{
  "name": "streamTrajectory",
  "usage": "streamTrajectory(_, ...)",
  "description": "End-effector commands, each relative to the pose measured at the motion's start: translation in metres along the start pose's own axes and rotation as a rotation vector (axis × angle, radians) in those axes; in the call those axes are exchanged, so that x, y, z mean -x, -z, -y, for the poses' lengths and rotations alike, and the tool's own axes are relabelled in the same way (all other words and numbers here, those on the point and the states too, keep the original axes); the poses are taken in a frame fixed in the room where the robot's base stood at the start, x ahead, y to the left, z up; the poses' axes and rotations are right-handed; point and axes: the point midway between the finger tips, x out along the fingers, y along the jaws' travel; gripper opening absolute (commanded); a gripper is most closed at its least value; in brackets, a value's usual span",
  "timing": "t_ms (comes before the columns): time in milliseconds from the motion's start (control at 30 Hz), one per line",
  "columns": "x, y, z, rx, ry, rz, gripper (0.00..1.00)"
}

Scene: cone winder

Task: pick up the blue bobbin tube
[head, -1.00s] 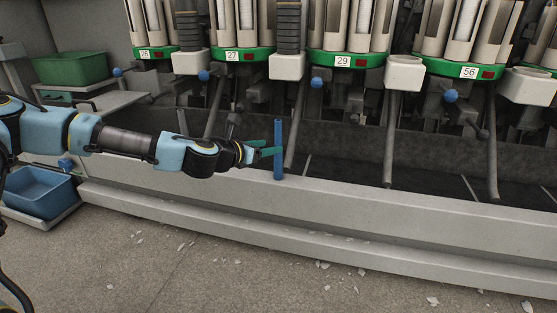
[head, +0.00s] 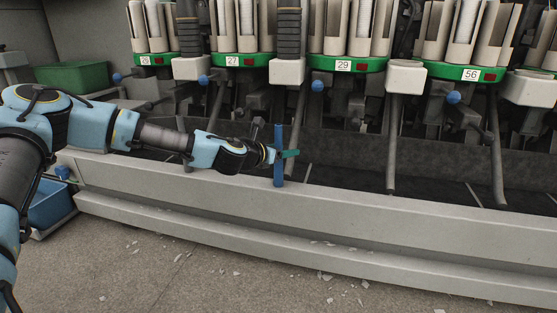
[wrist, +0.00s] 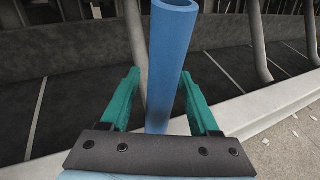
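The blue bobbin tube (head: 278,155) stands upright at the front ledge of the machine, in the middle of the head view. It also shows in the wrist view (wrist: 169,60), its hollow top end towards the camera. My gripper (head: 284,154) is at the tube's mid-height, with its green fingers on either side of it. In the wrist view my gripper (wrist: 160,98) is open, with a gap between each finger and the tube. The tube's lower end is hidden behind the gripper's palm in the wrist view.
The long grey ledge (head: 400,210) of the winder runs across the front. Green numbered units (head: 345,64) with blue knobs hang above the dark trough. A green bin (head: 72,77) and a blue bin (head: 50,203) stand at left. The floor (head: 200,270) has scattered scraps.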

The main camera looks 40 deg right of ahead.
Motion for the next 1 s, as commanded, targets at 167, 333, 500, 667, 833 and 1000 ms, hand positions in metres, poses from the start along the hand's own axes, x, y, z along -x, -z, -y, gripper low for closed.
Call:
streamTrajectory(167,0.0002,0.0,-0.0001,0.0,0.0,0.0,0.41)
streamTrajectory(333,0.0003,0.0001,-0.0001,0.0,0.0,0.0,0.22)
streamTrajectory(500,0.0003,0.0001,-0.0001,0.0,0.0,0.0,0.03)
streamTrajectory(667,0.0003,0.0002,-0.0001,0.0,0.0,0.0,0.0)
streamTrajectory(833,0.0003,0.0001,-0.0001,0.0,0.0,0.0,0.0)
streamTrajectory(1000,0.0008,-0.0016,-0.0001,-0.001,0.0,0.0,0.0)
